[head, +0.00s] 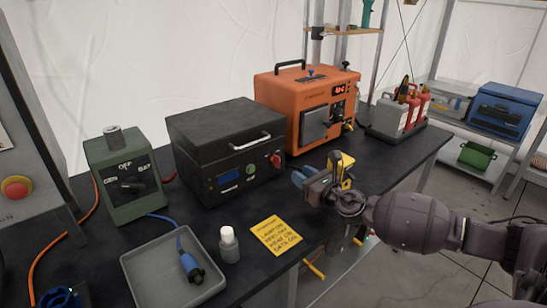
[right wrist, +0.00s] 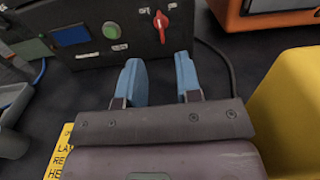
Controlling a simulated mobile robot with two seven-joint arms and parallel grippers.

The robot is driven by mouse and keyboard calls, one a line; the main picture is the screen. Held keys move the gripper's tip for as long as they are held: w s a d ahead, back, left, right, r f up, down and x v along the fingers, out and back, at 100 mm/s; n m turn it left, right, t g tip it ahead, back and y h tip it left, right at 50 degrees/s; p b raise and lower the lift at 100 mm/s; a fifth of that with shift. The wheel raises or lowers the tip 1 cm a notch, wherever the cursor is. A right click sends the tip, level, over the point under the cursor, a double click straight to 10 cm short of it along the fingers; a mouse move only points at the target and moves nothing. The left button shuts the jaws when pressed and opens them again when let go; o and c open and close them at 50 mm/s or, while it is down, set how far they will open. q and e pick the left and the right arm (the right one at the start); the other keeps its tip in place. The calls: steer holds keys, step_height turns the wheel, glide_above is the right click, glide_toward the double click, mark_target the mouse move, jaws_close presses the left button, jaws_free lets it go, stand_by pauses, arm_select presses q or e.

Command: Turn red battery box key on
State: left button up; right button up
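The black battery box (head: 228,150) stands on the dark bench, with a silver handle on its lid. Its red key (head: 276,160) is on the right of the front panel, near a green button and a blue screen. In the right wrist view the red key (right wrist: 161,24) points roughly upright between two small labels. My right gripper (head: 304,178) is in front of the box, to the right of the key and apart from it. In the right wrist view its two blue fingers (right wrist: 160,75) are spread with nothing between them. I do not see my left gripper.
An orange unit (head: 290,103) stands right of the box. A yellow object (right wrist: 292,105) is close beside my right gripper. A green switch box (head: 124,185), grey tray (head: 150,285), white-capped bottle (head: 229,246) and yellow note (head: 275,236) are to the left or in front.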

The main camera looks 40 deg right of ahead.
mark_target(276, 161)
steer(key=shift+w+a+b, duration=0.2)
steer(key=shift+w+b, duration=0.15)
steer(key=shift+w, duration=2.2)
steer(key=shift+w+a+b, duration=0.2)
steer(key=shift+w+b, duration=0.1)
steer(key=shift+w, duration=2.25)
jaws_close()
